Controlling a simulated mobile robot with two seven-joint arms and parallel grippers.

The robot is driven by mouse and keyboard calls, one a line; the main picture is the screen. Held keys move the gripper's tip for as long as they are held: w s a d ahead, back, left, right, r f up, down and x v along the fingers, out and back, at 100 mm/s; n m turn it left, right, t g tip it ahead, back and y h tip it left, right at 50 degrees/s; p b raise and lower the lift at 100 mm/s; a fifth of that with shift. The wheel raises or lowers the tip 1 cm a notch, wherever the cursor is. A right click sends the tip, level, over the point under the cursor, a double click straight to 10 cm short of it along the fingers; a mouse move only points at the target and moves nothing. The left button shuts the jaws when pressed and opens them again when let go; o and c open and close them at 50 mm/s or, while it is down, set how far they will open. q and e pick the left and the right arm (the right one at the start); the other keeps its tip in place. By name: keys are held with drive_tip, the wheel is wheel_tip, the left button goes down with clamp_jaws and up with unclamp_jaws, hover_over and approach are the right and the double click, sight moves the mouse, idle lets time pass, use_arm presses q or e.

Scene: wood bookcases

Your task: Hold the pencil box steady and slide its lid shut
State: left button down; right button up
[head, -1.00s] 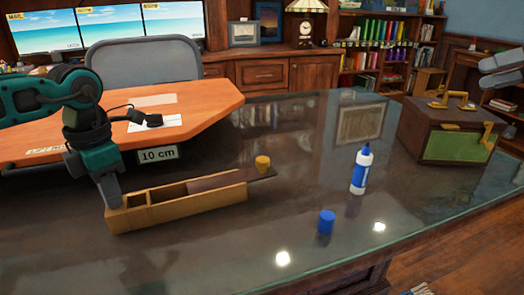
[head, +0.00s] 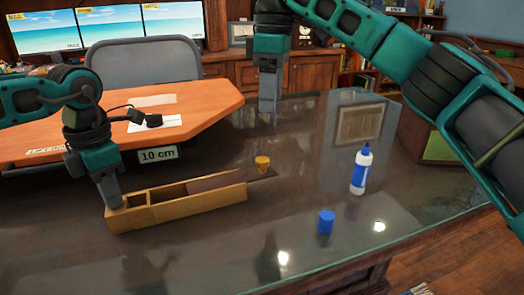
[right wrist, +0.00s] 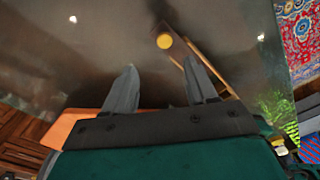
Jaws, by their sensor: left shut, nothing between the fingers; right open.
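The long wooden pencil box (head: 190,212) lies on the glass-topped table. Its left part is open, showing two compartments. Its dark lid (head: 215,181) covers the right part and sticks out past the right end, with a yellow knob (head: 262,162) near that end. My left gripper (head: 115,203) is shut and points down at the box's left end; its tips seem to meet the box there. My right gripper (head: 268,118) is open and empty, pointing down above the table behind the knob. In the right wrist view the knob (right wrist: 164,41) and box (right wrist: 213,68) are beyond the fingers.
A white and blue glue bottle (head: 361,170) and a blue cylinder (head: 326,221) stand right of the box. A green-fronted chest (head: 436,148) is partly hidden behind my right arm. An orange desk (head: 170,118) and a 10 cm sign (head: 159,154) lie behind the box.

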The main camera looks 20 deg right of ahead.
sight(262, 159)
drive_tip(key=f, duration=0.4)
drive_tip(key=a+f, duration=0.1)
drive_tip(key=f, duration=0.7)
drive_tip(key=shift+s+a+f, duration=0.1)
drive_tip(key=shift+a+f, duration=0.05)
drive_tip(key=shift+a, duration=0.25)
drive_tip(key=shift+c, duration=0.2)
clamp_jaws()
